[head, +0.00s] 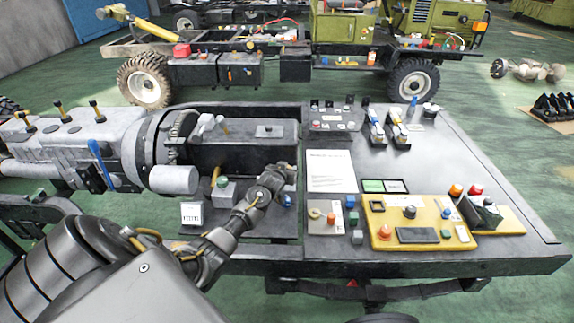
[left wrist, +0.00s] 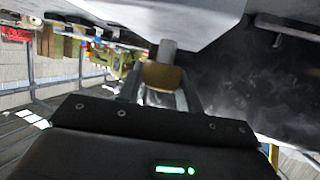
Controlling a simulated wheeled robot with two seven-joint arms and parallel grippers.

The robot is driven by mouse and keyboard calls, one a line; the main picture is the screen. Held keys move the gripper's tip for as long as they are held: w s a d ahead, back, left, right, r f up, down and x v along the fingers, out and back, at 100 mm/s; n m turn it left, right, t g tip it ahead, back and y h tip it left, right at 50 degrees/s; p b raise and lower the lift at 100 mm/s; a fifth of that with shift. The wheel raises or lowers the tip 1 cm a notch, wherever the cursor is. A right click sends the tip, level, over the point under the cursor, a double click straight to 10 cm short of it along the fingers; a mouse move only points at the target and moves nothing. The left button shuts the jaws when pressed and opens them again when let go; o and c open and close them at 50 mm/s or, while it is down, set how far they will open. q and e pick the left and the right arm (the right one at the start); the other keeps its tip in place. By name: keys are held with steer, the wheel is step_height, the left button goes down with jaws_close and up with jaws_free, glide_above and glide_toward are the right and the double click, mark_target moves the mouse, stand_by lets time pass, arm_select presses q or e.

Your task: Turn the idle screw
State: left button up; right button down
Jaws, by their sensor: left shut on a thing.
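In the left wrist view, my left gripper (left wrist: 162,92) is shut on a tan, short, block-like piece (left wrist: 160,75), which looks like the head of the idle screw. A grey round stub (left wrist: 167,48) stands right beyond it, below a pale grey body. In the head view, my left arm comes in from the lower left and its gripper (head: 275,180) reaches the near side of the engine's dark box (head: 240,145). The held piece is hidden there. The screw's turn angle cannot be read. My right gripper is not in view.
The grey engine and gearbox (head: 75,140) lies at the left of the dark bench (head: 440,155). A yellow control panel (head: 420,236) and a white sheet (head: 331,170) lie right of my gripper. The bench's right part is mostly bare. A truck chassis (head: 210,71) stands behind.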

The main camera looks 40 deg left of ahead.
arm_select(q)
steer(key=n+y, duration=0.1)
steer(key=n+g+y, duration=0.1)
steer(key=n, duration=0.1)
steer(key=shift+w+d+f+g+y, duration=0.1)
steer(key=shift+d+f+g+y, duration=0.1)
steer(key=shift+g+y, duration=0.15)
steer(key=shift+n+g+y+b, duration=0.75)
steer(key=shift+n+g+y, duration=0.1)
steer(key=shift+n+y, duration=0.3)
steer(key=shift+a+n+g+y+b, duration=0.1)
steer(key=shift+n+g+y+b, duration=0.3)
steer(key=shift+n+g, duration=0.1)
steer(key=shift+r+n+g+y+b, duration=0.15)
steer(key=shift+n+g+y+b, duration=0.2)
steer(key=shift+n+g, duration=0.2)
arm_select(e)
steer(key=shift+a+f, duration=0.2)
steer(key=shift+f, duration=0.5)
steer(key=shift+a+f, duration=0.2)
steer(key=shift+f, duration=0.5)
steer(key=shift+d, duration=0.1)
arm_select(q)
steer(key=o, duration=1)
steer(key=shift+a, duration=0.1)
